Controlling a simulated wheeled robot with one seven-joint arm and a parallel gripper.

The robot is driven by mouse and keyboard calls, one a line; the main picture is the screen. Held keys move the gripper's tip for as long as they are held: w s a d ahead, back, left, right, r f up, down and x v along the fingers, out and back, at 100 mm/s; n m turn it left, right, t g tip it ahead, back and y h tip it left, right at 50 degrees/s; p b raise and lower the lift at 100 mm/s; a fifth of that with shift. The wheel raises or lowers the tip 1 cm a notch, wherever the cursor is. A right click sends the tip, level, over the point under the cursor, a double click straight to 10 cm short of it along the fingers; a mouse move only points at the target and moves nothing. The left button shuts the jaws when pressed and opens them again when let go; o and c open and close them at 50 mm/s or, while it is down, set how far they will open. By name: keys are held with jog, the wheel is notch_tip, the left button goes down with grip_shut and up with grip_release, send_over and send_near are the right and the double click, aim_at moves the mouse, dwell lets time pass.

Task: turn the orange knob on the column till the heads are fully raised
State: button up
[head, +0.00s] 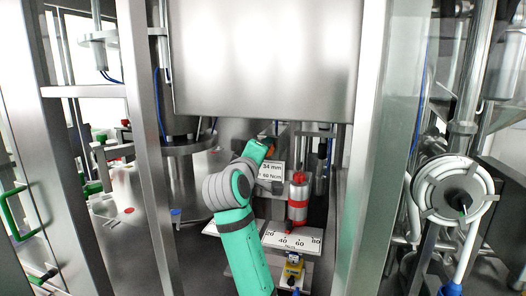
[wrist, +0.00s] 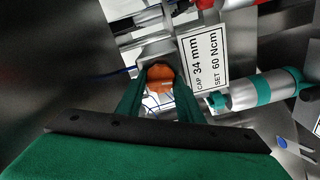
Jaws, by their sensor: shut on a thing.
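The orange knob (wrist: 160,77) shows in the wrist view between the two green fingers of my gripper (wrist: 160,85), which is shut on it. The fingers stand on either side of the knob and cover part of its sides. In the head view my gripper (head: 264,149) is at the end of the green arm, in front of the column area below the big metal panel. There the knob is mostly hidden, with only a trace of orange by the fingers. The heads cannot be made out clearly.
A silver and red cylinder (head: 298,200) stands above a scale plate (head: 292,238). Metal posts (head: 146,130) flank the opening on both sides.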

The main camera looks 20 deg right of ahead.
jog(key=shift+f+n, duration=0.15)
jog(key=shift+n, duration=0.85)
jog(key=o, duration=1.1)
jog(key=shift+c, duration=0.2)
